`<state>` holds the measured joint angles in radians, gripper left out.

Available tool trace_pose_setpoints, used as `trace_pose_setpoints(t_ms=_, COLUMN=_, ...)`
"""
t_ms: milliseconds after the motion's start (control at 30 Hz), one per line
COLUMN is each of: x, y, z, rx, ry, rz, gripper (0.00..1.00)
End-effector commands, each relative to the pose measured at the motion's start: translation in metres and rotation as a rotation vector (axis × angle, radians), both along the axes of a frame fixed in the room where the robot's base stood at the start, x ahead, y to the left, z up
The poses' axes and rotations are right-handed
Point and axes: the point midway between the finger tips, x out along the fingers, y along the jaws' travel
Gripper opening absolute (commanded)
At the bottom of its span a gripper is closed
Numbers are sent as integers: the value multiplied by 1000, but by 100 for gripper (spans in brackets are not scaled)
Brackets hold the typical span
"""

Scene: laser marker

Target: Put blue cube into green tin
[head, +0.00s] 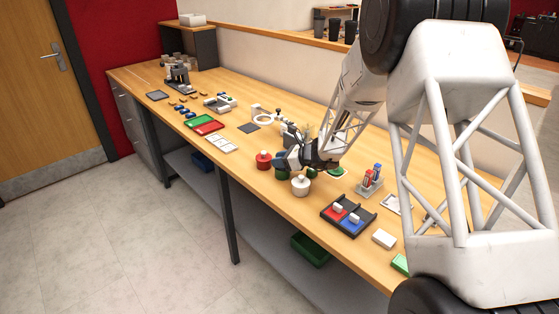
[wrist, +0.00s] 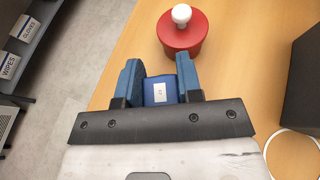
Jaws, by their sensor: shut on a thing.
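My gripper (head: 284,160) is shut on the blue cube (wrist: 159,93), which has a small white label and sits between the blue fingers in the wrist view (wrist: 159,78). The cube cannot be made out in the head view. I cannot see into the tin. The wrist view does not show the green tin.
A red tin with a white knob (head: 263,160) stands just left of the gripper; it also shows in the wrist view (wrist: 182,36). A cream tin (head: 300,187) stands in front.

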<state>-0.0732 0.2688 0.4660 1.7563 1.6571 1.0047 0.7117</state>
Motion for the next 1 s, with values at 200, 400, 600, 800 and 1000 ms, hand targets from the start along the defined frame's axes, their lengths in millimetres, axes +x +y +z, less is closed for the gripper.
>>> trace_pose_setpoints(t_ms=200, x=0, y=0, z=0, rx=0, ry=0, rz=0, gripper=11)
trace_pose_setpoints(t_ms=400, x=0, y=0, z=-1, rx=0, ry=0, rz=0, gripper=11)
trace_pose_setpoints(t_ms=600, x=0, y=0, z=-2, rx=0, ry=0, rz=0, gripper=11)
trace_pose_setpoints(t_ms=800, x=0, y=0, z=-4, rx=0, ry=0, rz=0, gripper=11)
trace_pose_setpoints(t_ms=1000, x=0, y=0, z=-4, rx=0, ry=0, rz=0, gripper=47)
